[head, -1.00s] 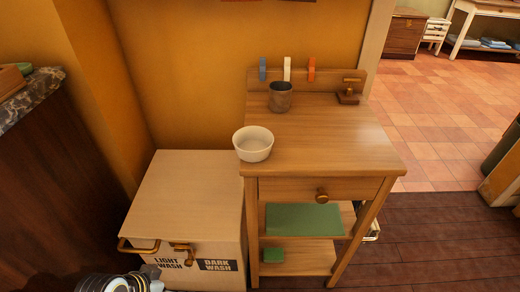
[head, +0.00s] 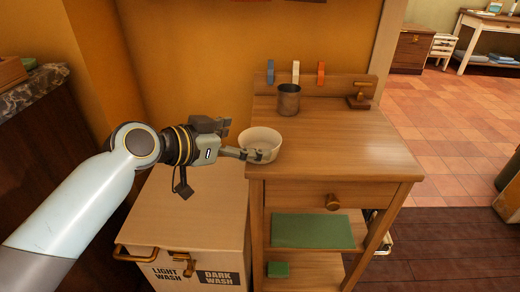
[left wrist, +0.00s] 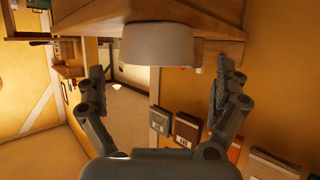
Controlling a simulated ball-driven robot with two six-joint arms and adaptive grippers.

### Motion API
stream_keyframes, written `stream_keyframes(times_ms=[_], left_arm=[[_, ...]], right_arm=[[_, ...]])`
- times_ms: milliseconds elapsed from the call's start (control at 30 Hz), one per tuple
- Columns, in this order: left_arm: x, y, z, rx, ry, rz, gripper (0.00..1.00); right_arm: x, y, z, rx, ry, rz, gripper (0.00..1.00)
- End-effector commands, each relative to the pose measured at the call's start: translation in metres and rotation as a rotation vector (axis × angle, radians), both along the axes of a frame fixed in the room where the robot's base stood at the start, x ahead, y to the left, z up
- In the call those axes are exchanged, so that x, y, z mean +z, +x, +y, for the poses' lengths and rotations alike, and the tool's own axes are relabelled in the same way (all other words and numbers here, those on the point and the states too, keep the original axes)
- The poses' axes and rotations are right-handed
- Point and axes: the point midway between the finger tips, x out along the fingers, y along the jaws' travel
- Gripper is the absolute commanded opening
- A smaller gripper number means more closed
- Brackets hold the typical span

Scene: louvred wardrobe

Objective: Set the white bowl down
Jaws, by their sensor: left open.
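The white bowl (head: 261,136) is upright at the left edge of the wooden table (head: 345,147); its left side seems to reach past the edge. My left gripper (head: 257,153) is open at the bowl's near left side, and its fingers cover part of the bowl. In the left wrist view the bowl (left wrist: 155,44) is ahead, between the lines of the two spread fingers (left wrist: 160,75). I cannot tell whether a finger touches it. My right gripper is not in view.
A metal cup (head: 289,99) stands behind the bowl. A wooden stand (head: 360,97) is at the back right of the table, and several coloured pegs line its backboard. A laundry box (head: 195,215) stands below my left arm. The table's middle and front are clear.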

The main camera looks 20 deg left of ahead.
Motion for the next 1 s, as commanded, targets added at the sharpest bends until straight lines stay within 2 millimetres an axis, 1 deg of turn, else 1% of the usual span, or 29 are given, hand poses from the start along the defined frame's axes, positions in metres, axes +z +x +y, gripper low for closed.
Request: stream_keyframes(times_ms=[200, 300, 433, 600, 900, 1000], left_arm=[[-0.014, 0.024, -0.017, 0.001, -0.005, 0.000, 1.00], [-0.019, 0.034, -0.022, 0.001, -0.002, 0.000, 1.00], [-0.022, 0.039, -0.025, 0.000, 0.000, 0.000, 1.00], [-0.022, 0.039, -0.025, 0.001, 0.001, 0.001, 1.00], [-0.022, 0.038, -0.025, 0.001, 0.000, 0.001, 0.61], [-0.022, 0.038, -0.025, 0.000, 0.000, 0.001, 0.50]], right_arm=[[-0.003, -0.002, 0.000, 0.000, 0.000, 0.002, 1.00], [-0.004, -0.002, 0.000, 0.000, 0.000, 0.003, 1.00], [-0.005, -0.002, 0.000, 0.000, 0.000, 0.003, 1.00], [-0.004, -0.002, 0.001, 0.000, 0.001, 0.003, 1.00], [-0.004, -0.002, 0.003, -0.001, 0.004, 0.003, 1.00], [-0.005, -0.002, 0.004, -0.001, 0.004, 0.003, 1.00]])
